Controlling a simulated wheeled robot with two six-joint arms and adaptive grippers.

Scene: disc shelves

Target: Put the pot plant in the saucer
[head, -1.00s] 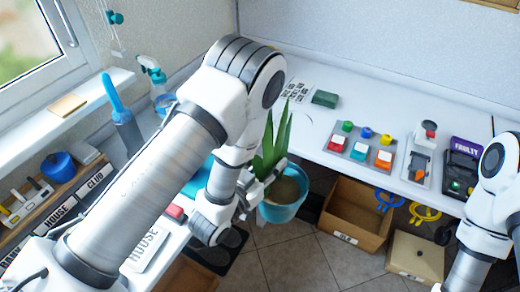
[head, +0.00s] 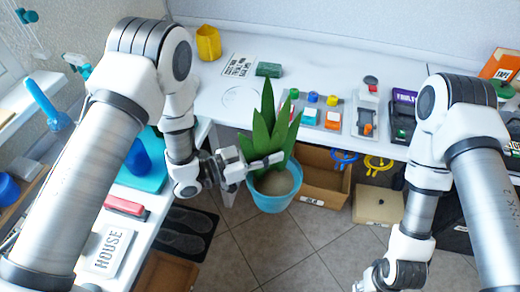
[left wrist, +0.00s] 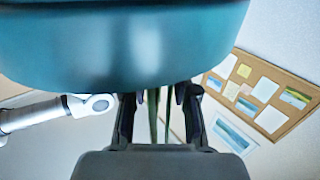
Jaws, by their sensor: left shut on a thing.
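The pot plant (head: 272,186) is a light blue pot with brown soil and tall green leaves. My left gripper (head: 262,164) is shut on it near the rim, and a finger crosses in front of the leaves. The plant hangs upright off the table's front edge, above the floor. In the left wrist view the pot (left wrist: 130,45) fills the top, with leaves between the fingers. A faint pale round outline on the white table (head: 240,100) may be the saucer. My right gripper (head: 372,279) is low at the bottom edge; its fingers are unclear.
A yellow cup (head: 208,43) and a green block (head: 269,69) stand on the table, with colored blocks (head: 310,115) to the right. A cardboard box (head: 322,181) and a lidded box (head: 378,206) are on the floor behind and right of the plant.

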